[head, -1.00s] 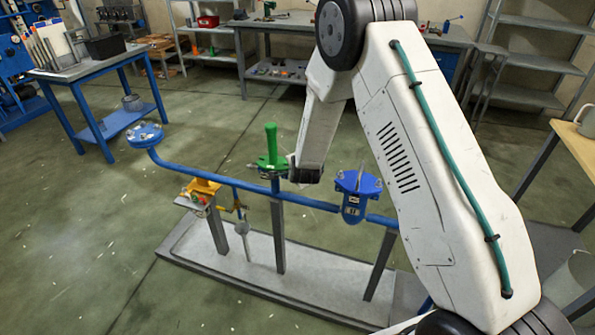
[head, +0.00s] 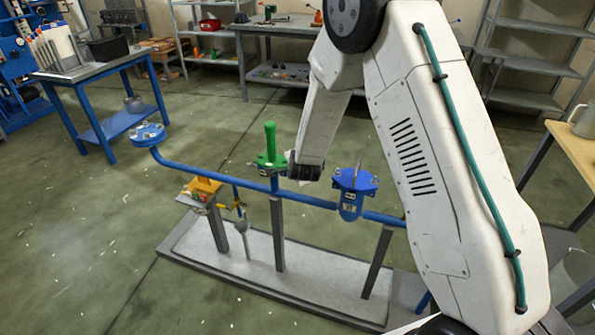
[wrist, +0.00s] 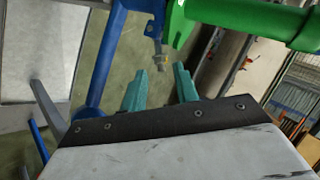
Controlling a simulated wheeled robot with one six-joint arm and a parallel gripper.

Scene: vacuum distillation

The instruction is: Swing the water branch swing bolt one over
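In the head view, a green capped fitting with an upright handle (head: 270,145) stands on the blue pipe (head: 225,182). The end of my arm is close to its right side, and my gripper is hidden there. In the wrist view, my gripper (wrist: 160,72) shows two teal fingers standing apart with nothing held between them. A small metal swing bolt with a nut (wrist: 158,60) hangs at a blue lug (wrist: 155,27), just beyond the fingertips and in line with the gap. The green part (wrist: 245,18) is to its right. I cannot tell any contact.
A blue flanged fitting (head: 355,182) stands right of my arm's end, and a yellow fitting (head: 203,187) is at the left. Another blue flange (head: 147,135) ends the pipe. The grey base plate (head: 330,292) lies below. A blue pipe (wrist: 108,60) passes left of my fingers.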

